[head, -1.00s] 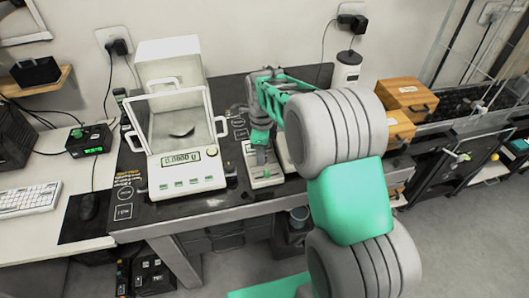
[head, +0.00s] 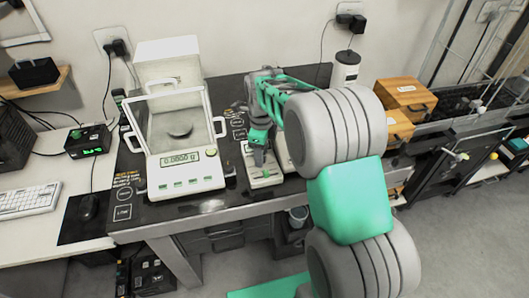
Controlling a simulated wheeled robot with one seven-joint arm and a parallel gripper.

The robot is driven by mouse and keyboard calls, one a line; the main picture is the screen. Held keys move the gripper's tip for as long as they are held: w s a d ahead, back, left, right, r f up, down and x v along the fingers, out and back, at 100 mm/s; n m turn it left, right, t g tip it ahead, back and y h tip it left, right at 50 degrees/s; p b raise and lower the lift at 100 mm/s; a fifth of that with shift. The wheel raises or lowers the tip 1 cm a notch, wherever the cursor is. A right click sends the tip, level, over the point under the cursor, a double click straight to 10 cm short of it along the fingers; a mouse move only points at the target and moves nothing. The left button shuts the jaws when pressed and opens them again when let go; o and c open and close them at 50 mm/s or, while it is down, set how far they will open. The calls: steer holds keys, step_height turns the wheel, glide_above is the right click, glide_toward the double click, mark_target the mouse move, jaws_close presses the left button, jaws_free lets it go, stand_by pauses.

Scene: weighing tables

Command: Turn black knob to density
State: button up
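A white balance (head: 185,182) with a glass draft shield and a lit display (head: 180,160) stands on the dark table. A small yellow-green knob (head: 212,151) sits at the right of its display. A smaller white device (head: 265,181) stands to its right. My gripper (head: 259,160) points down at this smaller device, over its front panel. The fingers are small and partly covered by my own wrist, so their opening is unclear. I cannot make out a black knob; it may be hidden behind the gripper. Whether the fingers touch the device is not clear.
Wooden drawer boxes (head: 406,97) are to the right. My arm covers much of the table's right side.

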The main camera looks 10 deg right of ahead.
steer(key=shift+o, duration=0.2)
steer(key=shift+a, duration=0.1)
step_height(320, 180, up, 8)
steer(key=shift+f, duration=0.15)
stand_by(0.3)
